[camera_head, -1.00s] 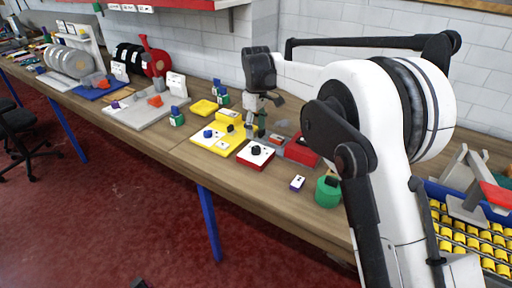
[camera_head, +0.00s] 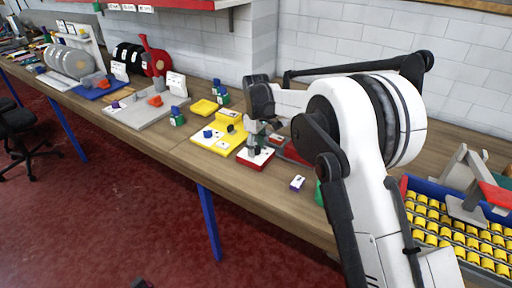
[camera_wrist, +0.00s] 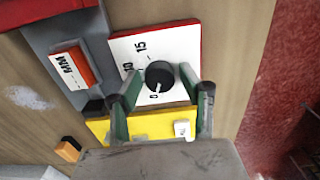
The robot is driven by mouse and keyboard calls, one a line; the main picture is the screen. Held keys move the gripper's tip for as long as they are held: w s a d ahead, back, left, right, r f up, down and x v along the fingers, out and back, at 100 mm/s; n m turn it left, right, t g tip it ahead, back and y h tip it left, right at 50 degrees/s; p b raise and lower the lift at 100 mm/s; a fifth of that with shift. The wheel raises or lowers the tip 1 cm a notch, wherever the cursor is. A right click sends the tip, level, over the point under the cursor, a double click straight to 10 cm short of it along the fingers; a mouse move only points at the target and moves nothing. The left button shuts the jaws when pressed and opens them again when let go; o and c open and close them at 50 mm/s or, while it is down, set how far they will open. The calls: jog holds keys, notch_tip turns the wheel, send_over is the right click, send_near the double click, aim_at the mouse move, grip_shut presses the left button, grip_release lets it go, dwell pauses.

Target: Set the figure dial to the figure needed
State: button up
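The figure dial is a black round knob (camera_wrist: 160,76) on a white plate (camera_wrist: 181,45) with red edges. "15" and "10" are readable beside the knob in the wrist view; a further mark lower down is hard to read. The knob's white pointer line is directed down, slightly left, in that view. In the head view, the dial's red-edged base (camera_head: 254,163) lies on the bench under my gripper (camera_head: 259,150). In the wrist view my gripper (camera_wrist: 158,79) is open, its fingertips on either side of the knob. I cannot tell whether they touch it.
A red block with a white "MM" label (camera_wrist: 71,68) lies left of the dial in the wrist view. A yellow plate (camera_wrist: 154,125) is close below it. In the head view, a small white-and-purple block (camera_head: 297,183) and a partly hidden green cylinder (camera_head: 319,193) are to the right.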

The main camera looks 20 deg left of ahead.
jog(key=c, duration=0.8)
jog(key=shift+m, duration=0.3)
jog(key=m+b, duration=0.2)
jog(key=m, duration=0.1)
jog(key=shift+m, duration=0.3)
jog(key=shift+m+b, duration=0.95)
jog(key=shift+m, duration=1.25)
jog(key=o, duration=1.2)
jog(key=shift+c, duration=0.2)
jog(key=shift+r, duration=0.15)
